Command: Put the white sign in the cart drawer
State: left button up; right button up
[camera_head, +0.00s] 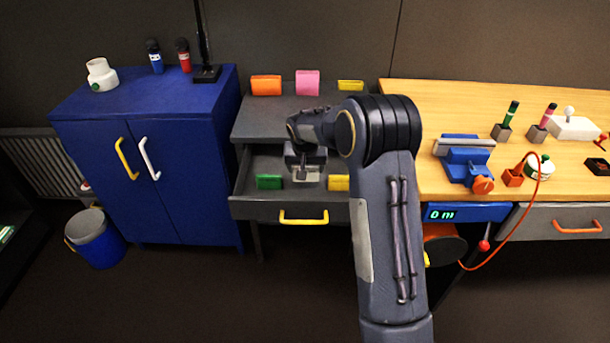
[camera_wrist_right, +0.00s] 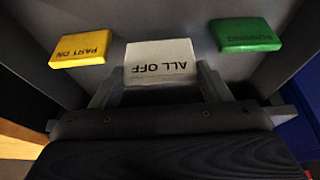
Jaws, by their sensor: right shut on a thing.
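The white sign (camera_wrist_right: 160,62), lettered "ALL OFF", is between the fingers of my right gripper (camera_wrist_right: 158,88) in the right wrist view. The gripper is shut on it. In the head view my right gripper (camera_head: 306,172) is over the open cart drawer (camera_head: 252,210), and the sign is mostly hidden by the gripper and arm. A green sign (camera_head: 269,182) and a yellow sign (camera_head: 339,183) lie in the drawer, on either side of the gripper. I cannot tell whether the white sign touches the drawer floor. My left gripper is not in view.
Orange (camera_head: 266,86), pink (camera_head: 307,83) and yellow (camera_head: 351,86) signs stand on the cart top (camera_head: 262,122). A blue cabinet (camera_head: 150,150) is at the left. A wooden workbench (camera_head: 440,97) with a blue vise (camera_head: 464,160) is at the right.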

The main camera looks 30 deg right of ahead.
jog(key=shift+w+f, duration=0.2)
jog(key=shift+f, duration=0.05)
notch_tip(320, 180, down, 3)
jog(key=shift+w+f, duration=0.1)
jog(key=shift+f, duration=0.05)
jog(key=shift+f, duration=0.1)
jog(key=o, duration=1)
jog(key=shift+c, duration=0.2)
